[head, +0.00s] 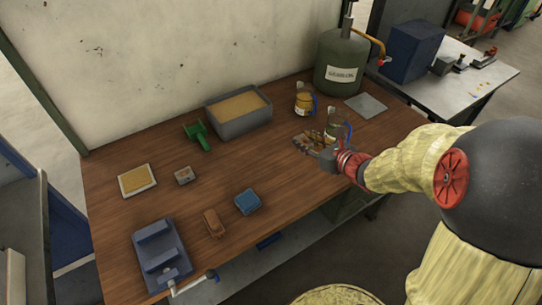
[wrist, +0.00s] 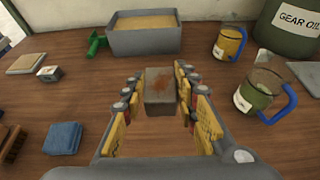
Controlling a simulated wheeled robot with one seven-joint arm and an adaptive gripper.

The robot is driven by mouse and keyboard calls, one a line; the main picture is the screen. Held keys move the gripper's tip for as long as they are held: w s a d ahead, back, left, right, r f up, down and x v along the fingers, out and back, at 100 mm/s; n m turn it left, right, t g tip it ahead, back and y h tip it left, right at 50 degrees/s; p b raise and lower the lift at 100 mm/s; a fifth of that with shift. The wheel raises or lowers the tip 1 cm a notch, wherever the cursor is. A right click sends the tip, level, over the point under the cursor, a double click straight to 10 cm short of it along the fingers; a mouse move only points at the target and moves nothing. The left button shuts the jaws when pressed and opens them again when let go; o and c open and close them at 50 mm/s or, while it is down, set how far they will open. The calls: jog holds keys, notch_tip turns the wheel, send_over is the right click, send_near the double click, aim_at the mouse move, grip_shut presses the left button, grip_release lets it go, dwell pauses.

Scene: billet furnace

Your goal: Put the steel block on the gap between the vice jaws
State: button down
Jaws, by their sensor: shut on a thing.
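The steel block (wrist: 160,92) is a grey box with rust-brown patches on top, seen in the wrist view between my fingers. My gripper (wrist: 158,98) is shut on it, with yellow-padded fingers along its left and right sides. In the head view my gripper (head: 312,141) is over the right part of the table, and the block is hard to make out among the fingers. I cannot tell how far the block is above the wood. The blue-grey vice (head: 147,230) stands at the table's front left, far from my gripper, with a gap between its jaws.
A mug with a blue handle (wrist: 262,93) stands close right of my gripper, with a yellow mug (head: 304,99) behind. A sand-filled bin (head: 243,124), green scoop (head: 197,135), small box (head: 184,175), blue cloth (head: 248,201) and brown brush (head: 213,222) lie leftward. The wood between them is clear.

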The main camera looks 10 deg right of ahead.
jog(key=shift+a, duration=0.3)
jog(key=b, duration=0.3)
send_over(284, 149)
jog(key=s, duration=0.4)
notch_tip(284, 149, down, 5)
jog(key=w+f+b, duration=0.1)
jog(key=f, duration=0.1)
jog(key=w+f, duration=0.2)
jog(key=shift+w+d+b, duration=0.1)
jog(key=shift+w+b, duration=0.15)
jog(key=shift+b, duration=0.1)
jog(key=shift+w+f, duration=0.3)
jog(key=shift+f, duration=0.15)
jog(key=shift+w+f+b, duration=0.1)
jog(key=shift+f+b, duration=0.85)
jog(key=shift+f, duration=0.55)
jog(key=shift+f, duration=0.15)
jog(key=c, duration=1.8)
grip_release()
jog(key=shift+f, duration=0.15)
jog(key=shift+c, duration=0.2)
jog(key=o, duration=0.5)
jog(key=shift+c, duration=0.2)
